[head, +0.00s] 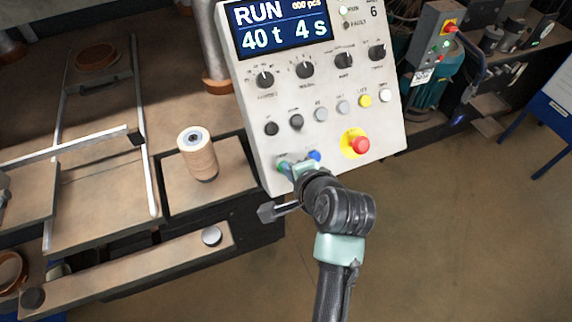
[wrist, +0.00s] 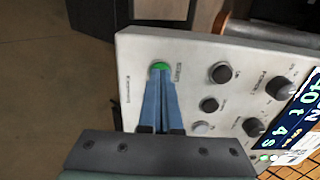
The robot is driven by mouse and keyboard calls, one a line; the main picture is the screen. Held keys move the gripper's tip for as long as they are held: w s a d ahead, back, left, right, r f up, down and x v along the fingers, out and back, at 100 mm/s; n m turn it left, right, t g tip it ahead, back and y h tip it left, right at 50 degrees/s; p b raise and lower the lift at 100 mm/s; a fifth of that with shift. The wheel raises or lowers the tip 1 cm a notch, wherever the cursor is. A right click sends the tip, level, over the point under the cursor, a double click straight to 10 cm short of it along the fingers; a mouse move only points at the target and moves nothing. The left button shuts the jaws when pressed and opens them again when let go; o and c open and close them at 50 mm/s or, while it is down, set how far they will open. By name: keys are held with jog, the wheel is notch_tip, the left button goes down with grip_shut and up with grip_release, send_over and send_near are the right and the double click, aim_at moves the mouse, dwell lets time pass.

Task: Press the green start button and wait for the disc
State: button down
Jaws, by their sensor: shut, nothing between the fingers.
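The green start button (head: 283,168) is at the lower left of the light grey control panel (head: 268,120), partly hidden by my gripper in the head view. In the wrist view the green button (wrist: 160,66) shows just past my fingertips. My gripper (wrist: 159,80) is shut and empty, its two blue-grey fingers together at the button. The tips seem to touch it; how far it is pressed in I cannot tell. The display (head: 283,27) reads "RUN", "000 pcs" and "40 t 4 s". I cannot make out a finished disc.
A blue button (head: 315,156) and a red emergency stop (head: 360,145) on yellow sit close right of my gripper. Knobs and small buttons fill the panel above. A tan roll (head: 198,155) stands on the machine to the left. The floor at right is free.

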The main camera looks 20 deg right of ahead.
dwell(0.4)
jog(key=p+v, duration=0.5)
jog(key=v, duration=0.3)
dwell(0.5)
dwell(0.4)
